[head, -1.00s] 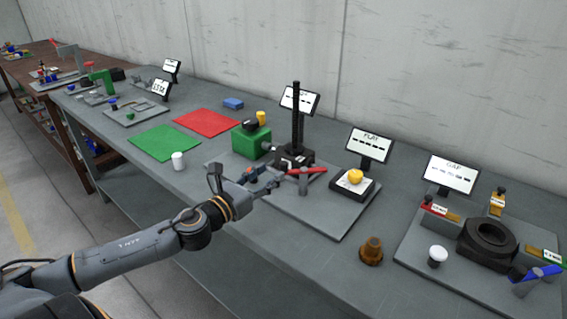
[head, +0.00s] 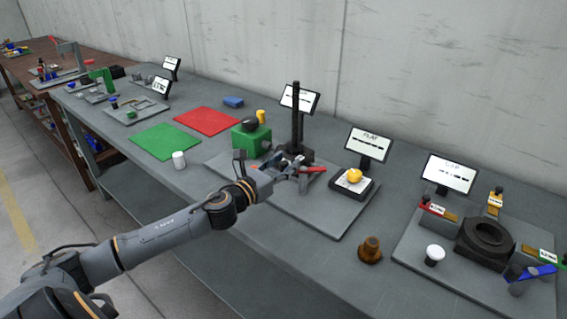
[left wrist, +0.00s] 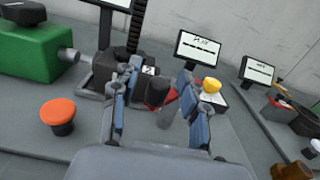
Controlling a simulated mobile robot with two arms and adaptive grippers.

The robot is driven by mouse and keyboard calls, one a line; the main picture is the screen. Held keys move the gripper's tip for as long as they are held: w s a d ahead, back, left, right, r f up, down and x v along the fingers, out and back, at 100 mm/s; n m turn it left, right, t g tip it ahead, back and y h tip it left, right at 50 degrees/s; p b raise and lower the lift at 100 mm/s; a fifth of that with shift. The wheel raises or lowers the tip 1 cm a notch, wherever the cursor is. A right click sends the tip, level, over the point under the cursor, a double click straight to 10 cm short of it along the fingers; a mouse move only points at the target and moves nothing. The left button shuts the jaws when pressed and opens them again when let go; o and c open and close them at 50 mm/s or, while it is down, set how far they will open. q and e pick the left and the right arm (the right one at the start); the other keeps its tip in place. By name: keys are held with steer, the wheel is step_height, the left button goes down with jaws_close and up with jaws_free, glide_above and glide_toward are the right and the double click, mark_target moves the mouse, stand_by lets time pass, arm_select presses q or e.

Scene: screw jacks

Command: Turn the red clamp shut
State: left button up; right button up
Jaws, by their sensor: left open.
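The red clamp bar (head: 317,169) sits on a short grey post (head: 304,184), beside the black column on the middle plate. My left gripper (head: 293,170) is at the clamp and hides part of the bar in the head view. In the left wrist view the gripper (left wrist: 155,78) is open, with one finger on each side of the clamp's black knob (left wrist: 158,88). I cannot tell whether a finger touches the knob. My right gripper is not in view.
A black column (head: 296,118) and green block (head: 250,138) stand close behind the gripper. An orange knob (left wrist: 58,114) is left of it in the wrist view. A yellow knob (head: 354,175) on a black base is to the right. Another fixture with a black ring (head: 485,237) lies further right.

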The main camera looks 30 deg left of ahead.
arm_select(q)
jaws_close()
steer(key=shift+s+d+r+n+y+p, duration=0.2)
steer(key=shift+n+y+p, duration=0.2)
steer(key=shift+y+p, duration=0.3)
steer(key=d+n+g+y+p, duration=0.2)
steer(key=d+n+g+y, duration=0.5)
steer(key=n+g+y, duration=0.9)
steer(key=shift+f+n+y+p, duration=0.15)
steer(key=shift+n+y+p, duration=0.25)
steer(key=shift+y, duration=0.5)
steer(key=shift+d+n+g, duration=0.15)
steer(key=shift+n+g, duration=0.15)
steer(key=shift+g, duration=0.1)
